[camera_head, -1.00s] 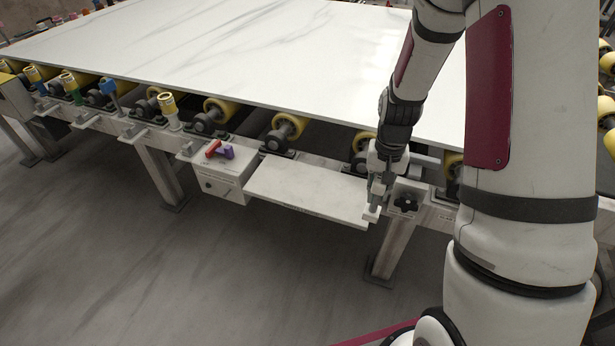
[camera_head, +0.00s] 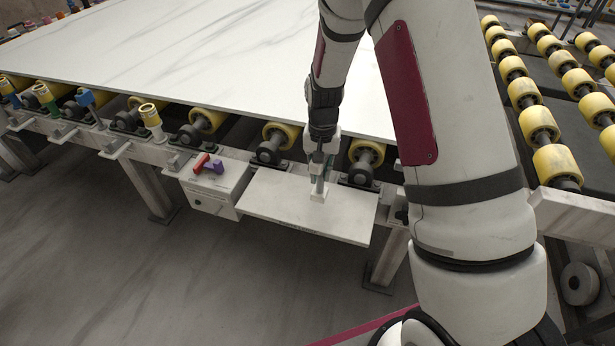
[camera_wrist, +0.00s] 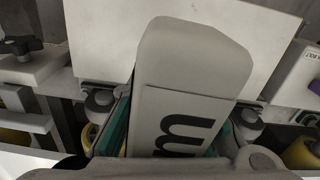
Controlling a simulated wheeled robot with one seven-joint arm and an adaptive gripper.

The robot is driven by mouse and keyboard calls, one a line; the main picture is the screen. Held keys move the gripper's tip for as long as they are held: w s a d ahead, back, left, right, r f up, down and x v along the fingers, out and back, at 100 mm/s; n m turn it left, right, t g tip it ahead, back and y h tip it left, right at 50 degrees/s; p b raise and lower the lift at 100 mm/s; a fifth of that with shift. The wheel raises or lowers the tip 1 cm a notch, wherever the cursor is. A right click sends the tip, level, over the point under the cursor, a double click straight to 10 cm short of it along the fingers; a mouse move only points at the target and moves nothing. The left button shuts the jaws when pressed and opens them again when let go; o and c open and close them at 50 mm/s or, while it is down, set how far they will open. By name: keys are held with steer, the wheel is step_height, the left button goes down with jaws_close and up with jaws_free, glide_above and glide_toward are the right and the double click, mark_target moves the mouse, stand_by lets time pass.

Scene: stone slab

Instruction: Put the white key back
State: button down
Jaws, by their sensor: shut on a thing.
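My gripper (camera_head: 319,178) points down over the pale shelf (camera_head: 275,208) and is shut on a white block, taken to be the white key (camera_head: 319,194). In the wrist view the white key (camera_wrist: 190,65) has a rounded end and a dark letter-like mark. It sits between the teal finger pads and juts out over the shelf. I cannot tell whether it touches the shelf. A red key (camera_head: 200,162) and a purple key (camera_head: 214,167) are on top of the white box (camera_head: 212,190), left of the shelf.
The slab's edge (camera_head: 250,110) and yellow rollers (camera_head: 281,133) lie just behind my gripper. A black knob (camera_wrist: 20,46) is at the left in the wrist view. The space above the shelf is otherwise clear.

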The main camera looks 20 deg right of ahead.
steer(key=shift+w+a+f, duration=0.45)
steer(key=shift+f, duration=0.2)
steer(key=shift+w+a+f, duration=0.45)
steer(key=shift+f, duration=0.2)
steer(key=shift+w+a+f, duration=0.45)
steer(key=shift+f, duration=0.2)
steer(key=shift+f, duration=0.1)
steer(key=c, duration=1.5)
jaws_free()
